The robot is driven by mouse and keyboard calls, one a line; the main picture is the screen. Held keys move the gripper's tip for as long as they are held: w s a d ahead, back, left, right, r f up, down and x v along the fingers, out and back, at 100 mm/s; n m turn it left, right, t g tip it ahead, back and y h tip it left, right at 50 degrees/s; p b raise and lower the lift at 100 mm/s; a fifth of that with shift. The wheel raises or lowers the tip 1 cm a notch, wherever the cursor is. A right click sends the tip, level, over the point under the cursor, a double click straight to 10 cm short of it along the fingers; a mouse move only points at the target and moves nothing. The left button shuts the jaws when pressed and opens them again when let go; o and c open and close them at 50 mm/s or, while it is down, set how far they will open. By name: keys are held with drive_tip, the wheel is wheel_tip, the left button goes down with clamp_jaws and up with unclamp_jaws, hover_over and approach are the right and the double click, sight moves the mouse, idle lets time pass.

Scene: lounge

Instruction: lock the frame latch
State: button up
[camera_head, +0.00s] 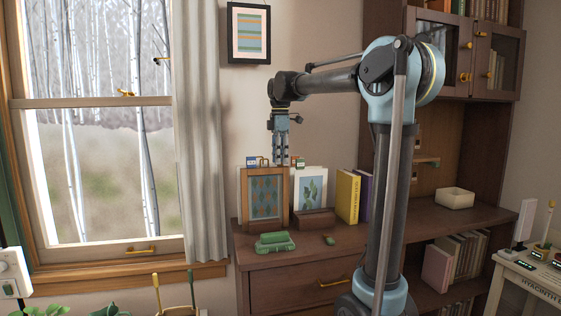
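Two picture frames stand side by side on the brown cabinet: a brown one (241,204) with a blue-green pattern and a white one (325,176) with a leaf print. A small blue piece (252,161) shows at the top of the brown frame, and a small green-and-red piece (299,162) at the top of the white one. I cannot tell whether either is the latch. A brass catch (126,93) sits on the window's middle rail. My gripper (282,163) points down near the frames' upper edges. Its fingers look close together; contact and finger gap are unclear.
The cabinet top (370,236) holds a green object (274,243), a small green piece (329,240), a yellow book (347,196) and a purple book (365,199). A cream box (455,198) stands right of my arm. A curtain (200,140) hangs left of the frames.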

drive_tip(key=shift+f, duration=0.45)
clamp_jaws()
